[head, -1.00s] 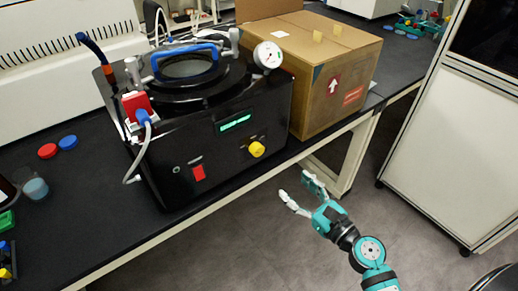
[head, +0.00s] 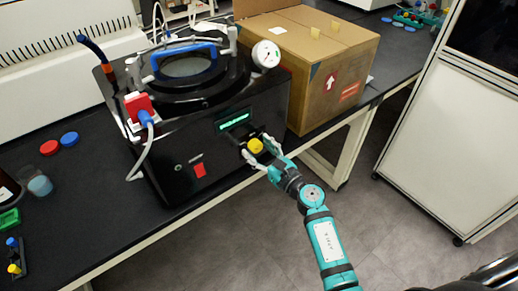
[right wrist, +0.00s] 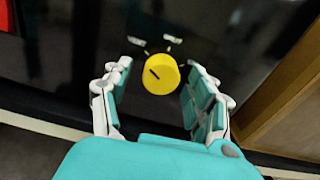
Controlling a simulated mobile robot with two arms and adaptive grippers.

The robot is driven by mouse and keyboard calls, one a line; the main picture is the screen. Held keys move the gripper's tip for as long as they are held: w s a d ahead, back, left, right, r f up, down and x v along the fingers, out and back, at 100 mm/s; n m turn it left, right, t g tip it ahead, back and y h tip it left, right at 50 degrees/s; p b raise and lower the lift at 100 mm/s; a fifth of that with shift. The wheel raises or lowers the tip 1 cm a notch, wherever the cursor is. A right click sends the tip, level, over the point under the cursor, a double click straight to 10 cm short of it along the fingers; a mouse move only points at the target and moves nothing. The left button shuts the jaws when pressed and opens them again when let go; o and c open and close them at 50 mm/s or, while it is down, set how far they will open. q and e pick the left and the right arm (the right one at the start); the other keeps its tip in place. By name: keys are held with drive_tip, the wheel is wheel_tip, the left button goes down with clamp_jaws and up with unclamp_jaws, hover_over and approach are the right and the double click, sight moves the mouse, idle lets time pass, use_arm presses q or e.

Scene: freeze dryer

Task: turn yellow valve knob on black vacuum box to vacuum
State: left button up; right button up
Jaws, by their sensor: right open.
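The black vacuum box (head: 185,150) stands on the dark bench, with a gauge (head: 266,55) and a blue-handled lid (head: 185,60) on top. The yellow valve knob (head: 255,146) is on its front face. In the right wrist view the knob (right wrist: 161,73) has a dark pointer line aimed to the upper left, and small labels above it, too blurred to read. My right gripper (head: 262,150) is open, with one finger on each side of the knob. The right wrist view shows the gripper (right wrist: 157,90) with gaps between fingers and knob. My left gripper is not in view.
A cardboard box (head: 335,85) stands close to the right of the vacuum box. A red switch (head: 200,170) is low on the front face. A red plug with a blue hose (head: 140,106) is at the left. A white cabinet (head: 435,130) stands at the right.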

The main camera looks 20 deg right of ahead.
drive_tip(key=c, duration=1.1)
drive_tip(key=shift+c, duration=0.2)
